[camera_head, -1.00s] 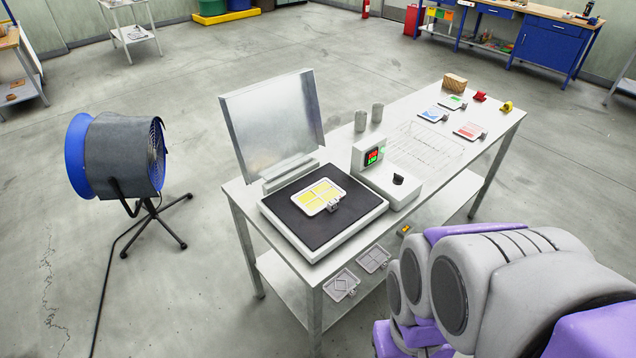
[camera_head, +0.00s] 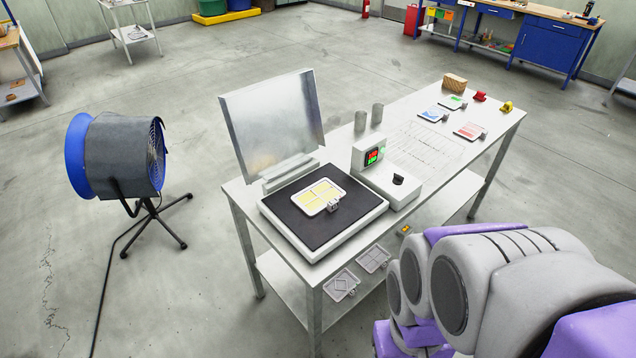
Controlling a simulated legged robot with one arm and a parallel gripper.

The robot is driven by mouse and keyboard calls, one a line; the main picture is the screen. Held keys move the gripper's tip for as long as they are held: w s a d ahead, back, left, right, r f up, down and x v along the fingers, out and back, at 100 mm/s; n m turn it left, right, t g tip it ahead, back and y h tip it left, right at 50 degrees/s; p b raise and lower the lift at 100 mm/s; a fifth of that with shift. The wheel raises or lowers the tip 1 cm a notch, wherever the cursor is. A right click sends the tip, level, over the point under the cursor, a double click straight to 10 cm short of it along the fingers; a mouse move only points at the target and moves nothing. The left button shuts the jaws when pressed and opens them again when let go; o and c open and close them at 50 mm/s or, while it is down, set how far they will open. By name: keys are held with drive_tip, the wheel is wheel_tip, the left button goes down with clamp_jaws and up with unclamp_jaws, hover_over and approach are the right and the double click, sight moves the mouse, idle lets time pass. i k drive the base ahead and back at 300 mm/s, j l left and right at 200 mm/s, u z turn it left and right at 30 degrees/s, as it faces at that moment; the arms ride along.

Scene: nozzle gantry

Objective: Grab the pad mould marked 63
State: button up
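Several pad moulds show, and I cannot read a number on any of them. A white-framed mould with pale yellow cells (camera_head: 320,196) lies on the black plate of the heater (camera_head: 300,228). A blue mould (camera_head: 433,115), a green mould (camera_head: 452,102) and a red mould (camera_head: 469,131) lie at the far right of the table. Two grey moulds, one with a diamond pattern (camera_head: 342,283) and one with a grid (camera_head: 373,259), are at the lower shelf. My arm fills the lower right; my gripper is not in view.
Floor around is open.

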sight(321, 196)
drive_tip(key=i+l+u, duration=0.15)
drive_tip(key=l, duration=0.25)
drive_tip(key=i+l+u, duration=0.1)
drive_tip(key=l, duration=0.3)
drive_tip(key=i+l+u, duration=0.15)
drive_tip(key=l, duration=0.25)
drive_tip(key=i+l+u, duration=0.1)
drive_tip(key=i+l, duration=0.15)
drive_tip(key=l, duration=0.2)
drive_tip(key=i+l+u, duration=0.15)
drive_tip(key=l, duration=0.3)
drive_tip(key=l+u, duration=0.1)
drive_tip(key=l, duration=0.35)
